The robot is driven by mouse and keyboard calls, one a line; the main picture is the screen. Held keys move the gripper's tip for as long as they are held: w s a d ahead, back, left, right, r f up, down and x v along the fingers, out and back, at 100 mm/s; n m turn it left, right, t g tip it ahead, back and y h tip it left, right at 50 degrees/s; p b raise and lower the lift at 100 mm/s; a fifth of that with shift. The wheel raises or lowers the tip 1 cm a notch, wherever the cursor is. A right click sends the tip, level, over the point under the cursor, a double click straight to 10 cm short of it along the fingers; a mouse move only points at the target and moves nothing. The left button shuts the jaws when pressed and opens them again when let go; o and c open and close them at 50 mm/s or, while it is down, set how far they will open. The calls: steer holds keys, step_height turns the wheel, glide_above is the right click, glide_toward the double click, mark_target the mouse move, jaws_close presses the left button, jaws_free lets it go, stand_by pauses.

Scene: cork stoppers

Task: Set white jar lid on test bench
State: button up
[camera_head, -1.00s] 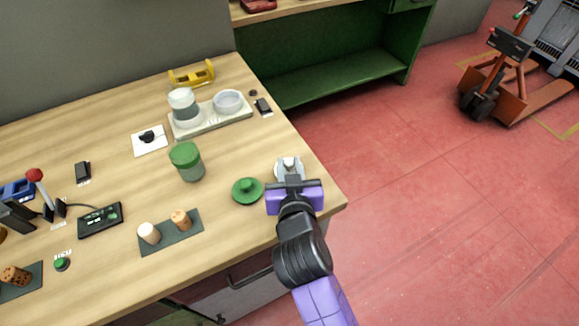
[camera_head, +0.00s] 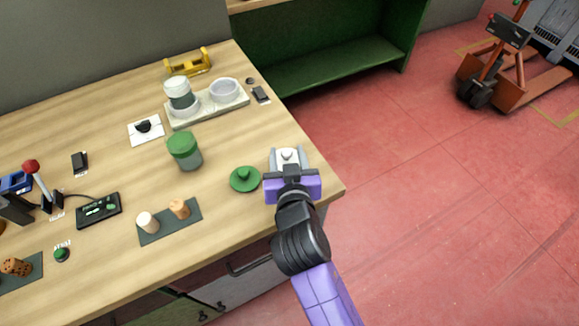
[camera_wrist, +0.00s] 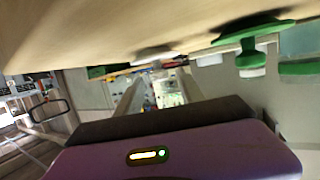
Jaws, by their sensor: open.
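The white jar lid (camera_head: 287,154), with a small knob, is at the right end of the wooden test bench (camera_head: 95,145), near its edge. My gripper (camera_head: 288,163) is open, with one finger on each side of the lid in the head view. I cannot tell whether the fingers touch it. In the wrist view the bench surface fills the top, and a pale blurred shape, seemingly the lid (camera_wrist: 154,51), lies against it beyond the open fingers (camera_wrist: 158,92). The purple gripper body hides part of the bench.
A green lid (camera_head: 244,179) lies just left of my gripper. A green-topped jar (camera_head: 184,151) stands behind it. A pale tray (camera_head: 207,116) holds a jar and a bowl.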

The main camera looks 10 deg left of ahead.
steer(key=b+v, duration=0.1)
steer(key=v, duration=1.1)
steer(key=s+d+f, duration=0.7)
steer(key=s+d, duration=0.5)
steer(key=s, duration=0.1)
steer(key=s+d+r+m+h, duration=0.1)
steer(key=s+d+r, duration=0.2)
steer(key=s+d, duration=0.2)
steer(key=s+d+r+m+h, duration=0.1)
steer(key=s+d+r+h, duration=0.1)
steer(key=s+d, duration=0.3)
steer(key=s+r, duration=0.1)
steer(key=s, duration=0.3)
steer(key=shift+s+d+r+t, duration=0.15)
steer(key=shift+s+d+t, duration=0.05)
steer(key=shift+s+t, duration=0.1)
